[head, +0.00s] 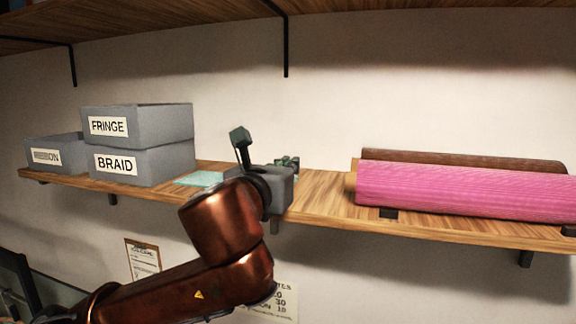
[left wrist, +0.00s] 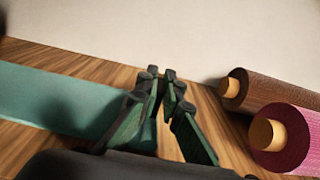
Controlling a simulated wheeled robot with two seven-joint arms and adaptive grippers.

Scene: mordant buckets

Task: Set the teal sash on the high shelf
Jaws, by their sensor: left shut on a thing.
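The teal sash (head: 200,178) lies flat on the wooden wall shelf (head: 325,207), right of the grey boxes. In the left wrist view the sash (left wrist: 60,100) is a wide band running in from the left edge to my fingers. My left gripper (head: 287,162) is over the shelf, partly hidden by its own wrist. In the left wrist view my left gripper (left wrist: 163,78) has its fingertips close together, shut on the sash near its right end. The exact grip is hidden behind the fingers. My right gripper is not in view.
Grey boxes labelled FRINGE (head: 150,125) and BRAID (head: 155,163) are stacked at left, beside another box (head: 60,150). A pink roll (head: 465,190) and a brown roll (head: 450,157) lie at right. Another shelf (head: 370,22) hangs above. Bare shelf lies between gripper and rolls.

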